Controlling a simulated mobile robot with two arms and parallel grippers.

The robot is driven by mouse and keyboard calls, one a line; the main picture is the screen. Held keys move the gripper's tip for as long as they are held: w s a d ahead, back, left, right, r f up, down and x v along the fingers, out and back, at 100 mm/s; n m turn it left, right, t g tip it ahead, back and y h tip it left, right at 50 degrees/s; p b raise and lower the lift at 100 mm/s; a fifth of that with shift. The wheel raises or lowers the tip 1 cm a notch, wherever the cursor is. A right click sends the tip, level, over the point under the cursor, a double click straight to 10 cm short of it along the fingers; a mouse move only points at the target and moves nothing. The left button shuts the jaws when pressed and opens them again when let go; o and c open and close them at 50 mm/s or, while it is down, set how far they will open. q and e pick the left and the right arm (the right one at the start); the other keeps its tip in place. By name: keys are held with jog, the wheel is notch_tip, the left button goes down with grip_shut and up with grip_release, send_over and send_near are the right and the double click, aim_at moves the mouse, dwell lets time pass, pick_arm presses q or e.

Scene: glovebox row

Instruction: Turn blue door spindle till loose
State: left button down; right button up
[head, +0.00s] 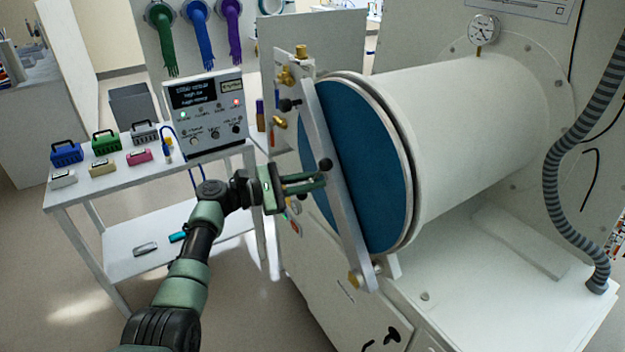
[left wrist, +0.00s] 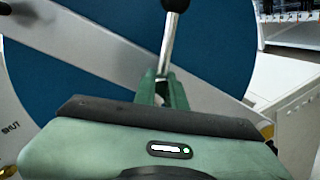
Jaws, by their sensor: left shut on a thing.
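The blue door (head: 360,170) closes the round end of a white horizontal cylinder; it also fills the back of the left wrist view (left wrist: 75,75). A grey bar (head: 338,190) runs slanting across the door. The spindle's handle (head: 326,164) stands out near the bar's middle, with a black ball end. In the left wrist view it is a metal rod (left wrist: 168,45) rising from between the fingers. My left gripper (head: 318,182) is shut on this handle. The fingers (left wrist: 162,92) hide the handle's lower part and the spindle's hub. My right gripper is out of view.
A white cart (head: 95,190) stands at the left with a control box (head: 208,115) and several small coloured cases. A plate with brass fittings (head: 285,77) is beside the door. A ribbed hose (head: 560,170) hangs at the right.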

pick_arm(q)
jog(key=shift+f+n, duration=0.1)
jog(key=shift+n, duration=0.4)
jog(key=c, duration=1.5)
grip_release()
jog(key=shift+a, duration=0.15)
jog(key=b+v, duration=0.2)
jog(key=v, duration=0.5)
jog(key=shift+s+a, duration=0.15)
jog(key=shift+a, duration=0.1)
